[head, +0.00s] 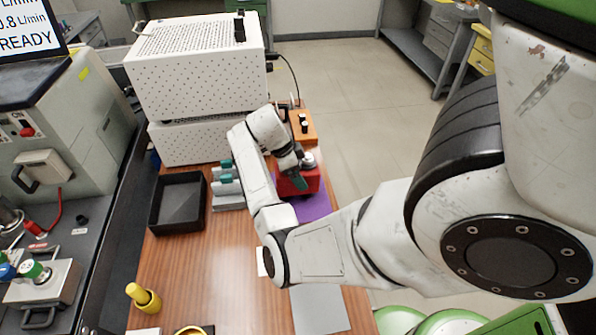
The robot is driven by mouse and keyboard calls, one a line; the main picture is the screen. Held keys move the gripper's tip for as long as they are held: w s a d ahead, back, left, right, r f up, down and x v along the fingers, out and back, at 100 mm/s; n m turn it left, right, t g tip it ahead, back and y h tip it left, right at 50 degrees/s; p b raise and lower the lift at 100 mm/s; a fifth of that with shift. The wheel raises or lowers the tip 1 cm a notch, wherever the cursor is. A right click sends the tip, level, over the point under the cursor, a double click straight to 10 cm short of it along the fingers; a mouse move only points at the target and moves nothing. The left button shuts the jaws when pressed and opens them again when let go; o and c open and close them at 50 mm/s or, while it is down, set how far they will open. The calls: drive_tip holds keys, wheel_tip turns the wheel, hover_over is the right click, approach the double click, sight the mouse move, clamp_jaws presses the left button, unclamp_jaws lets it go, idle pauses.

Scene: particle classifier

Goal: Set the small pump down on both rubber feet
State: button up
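A red block-shaped body with a silver round top, which looks like the small pump (312,179), is at the right part of the wooden bench, over a purple mat (316,206). My gripper (299,182) reaches it from the upper left, its dark teal-tipped finger against or just in front of the red side. The far finger is hidden, so I cannot tell whether it grips the pump. The pump's underside and rubber feet are hidden, and I cannot tell whether it touches the mat.
A grey holder with teal tops (228,190) and an empty black tray (178,205) stand left of my forearm. White perforated boxes (195,65) and an orange block (301,127) stand behind. A yellow knob-shaped item (146,298) is near the front. The bench's right edge is close.

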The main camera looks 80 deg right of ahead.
drive_tip(key=o, duration=1.4)
drive_tip(key=shift+f, duration=0.1)
